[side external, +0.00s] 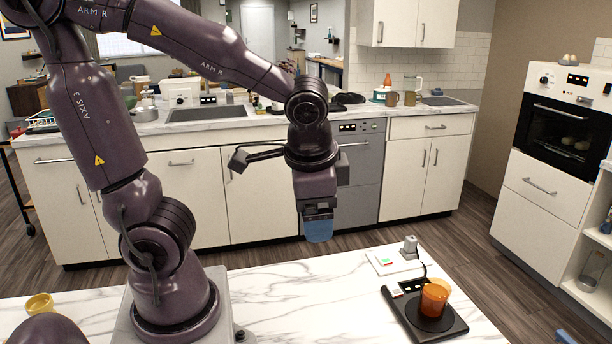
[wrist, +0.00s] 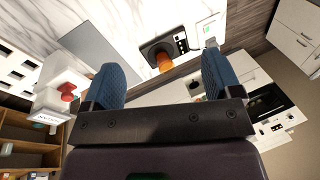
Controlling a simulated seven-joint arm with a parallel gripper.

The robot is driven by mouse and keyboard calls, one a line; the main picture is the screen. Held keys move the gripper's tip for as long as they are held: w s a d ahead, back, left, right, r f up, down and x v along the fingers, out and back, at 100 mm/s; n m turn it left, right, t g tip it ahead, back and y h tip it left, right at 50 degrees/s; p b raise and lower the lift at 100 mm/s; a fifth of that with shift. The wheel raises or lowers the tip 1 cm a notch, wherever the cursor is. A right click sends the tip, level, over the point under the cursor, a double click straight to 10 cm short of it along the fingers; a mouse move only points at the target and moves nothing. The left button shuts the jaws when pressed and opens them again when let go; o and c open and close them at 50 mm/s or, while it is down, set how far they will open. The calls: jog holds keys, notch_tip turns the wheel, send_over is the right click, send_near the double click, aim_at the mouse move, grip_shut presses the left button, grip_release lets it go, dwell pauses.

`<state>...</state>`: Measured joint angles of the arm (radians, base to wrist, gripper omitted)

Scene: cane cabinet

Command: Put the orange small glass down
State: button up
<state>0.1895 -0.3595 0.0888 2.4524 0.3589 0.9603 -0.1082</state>
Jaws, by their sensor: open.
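The small orange glass (side external: 434,298) stands on a black hot plate (side external: 408,318) on the marble counter, at the lower right of the side view. In the wrist view the orange glass (wrist: 165,62) shows between and beyond my two blue fingers, on the hot plate (wrist: 158,50). My gripper (side external: 319,232) hangs in the air, up and to the left of the glass, well apart from it. In the wrist view my gripper (wrist: 162,75) has its fingers wide apart with nothing between them.
A white board with a plug (side external: 395,260) lies behind the hot plate, with a cable running to it. A yellow cup (side external: 40,304) stands at the left end of the marble counter (side external: 300,290). The middle of the counter is clear. An oven (side external: 565,115) is at the right.

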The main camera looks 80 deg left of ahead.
notch_tip(320, 180, up, 6)
jog(key=s+d+n+t+h, duration=0.2)
jog(key=t, duration=0.2)
jog(key=shift+d+h, duration=0.3)
jog(key=shift+h, duration=0.1)
